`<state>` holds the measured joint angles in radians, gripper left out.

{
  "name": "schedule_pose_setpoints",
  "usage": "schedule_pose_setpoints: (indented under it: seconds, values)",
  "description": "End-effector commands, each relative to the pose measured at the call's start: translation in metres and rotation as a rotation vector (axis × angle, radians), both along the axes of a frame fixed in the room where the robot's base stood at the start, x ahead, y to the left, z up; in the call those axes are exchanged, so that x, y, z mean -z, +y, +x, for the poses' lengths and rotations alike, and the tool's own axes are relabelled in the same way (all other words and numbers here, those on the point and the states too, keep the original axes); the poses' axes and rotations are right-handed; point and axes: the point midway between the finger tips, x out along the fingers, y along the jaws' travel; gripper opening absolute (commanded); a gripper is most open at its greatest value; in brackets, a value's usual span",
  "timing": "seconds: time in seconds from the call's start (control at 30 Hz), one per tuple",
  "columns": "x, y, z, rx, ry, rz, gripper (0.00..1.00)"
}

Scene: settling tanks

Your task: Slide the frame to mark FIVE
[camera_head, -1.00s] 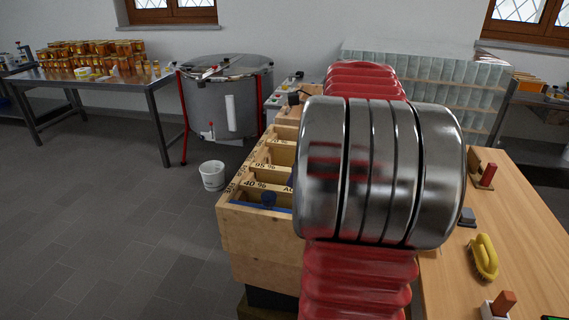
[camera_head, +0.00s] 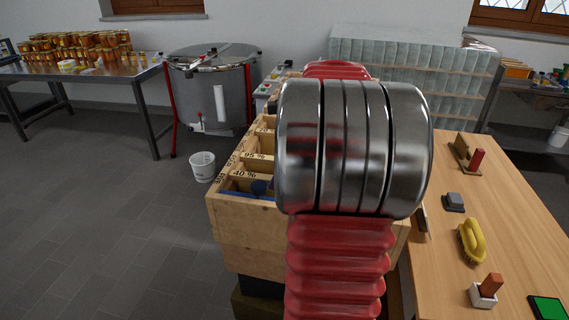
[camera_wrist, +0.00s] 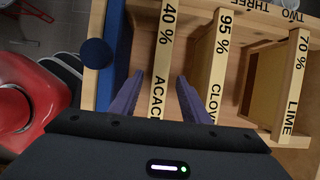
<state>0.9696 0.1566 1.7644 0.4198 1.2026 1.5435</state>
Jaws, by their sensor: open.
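An open wooden box (camera_head: 245,230) holds several frames with labelled wooden top bars. In the wrist view the bar marked 40 % ACACIA (camera_wrist: 162,55) runs between the two open fingers of my gripper (camera_wrist: 160,98), with a gap on each side. To its right lie the bars marked 95 % CLOVER (camera_wrist: 216,65) and 70 % LIME (camera_wrist: 292,80). The box rim (camera_wrist: 268,20) reads TWO and THREE at the top right; no FIVE is readable. Left of the ACACIA bar is a blue panel (camera_wrist: 105,85) with a round dark blue knob (camera_wrist: 96,52). In the head view my arm covers the box's right part.
A wooden table (camera_head: 515,215) at right carries a yellow brush (camera_head: 471,240), a grey block (camera_head: 453,202) and a small stamp-like block (camera_head: 487,289). A steel drum (camera_head: 215,95) and white bucket (camera_head: 202,166) stand beyond the box. The floor at left is clear.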

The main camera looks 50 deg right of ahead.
Motion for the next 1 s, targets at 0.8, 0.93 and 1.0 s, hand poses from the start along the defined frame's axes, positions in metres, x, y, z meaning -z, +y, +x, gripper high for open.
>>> schedule_pose_setpoints:
  seconds: [0.8,0.93,1.0]
  values:
    - [0.075,0.014,0.027,0.001,0.0,0.0,0.42]
    - [0.075,0.013,0.027,0.001,0.0,0.0,0.42]
    - [0.075,0.013,0.027,0.002,-0.001,-0.001,0.4]
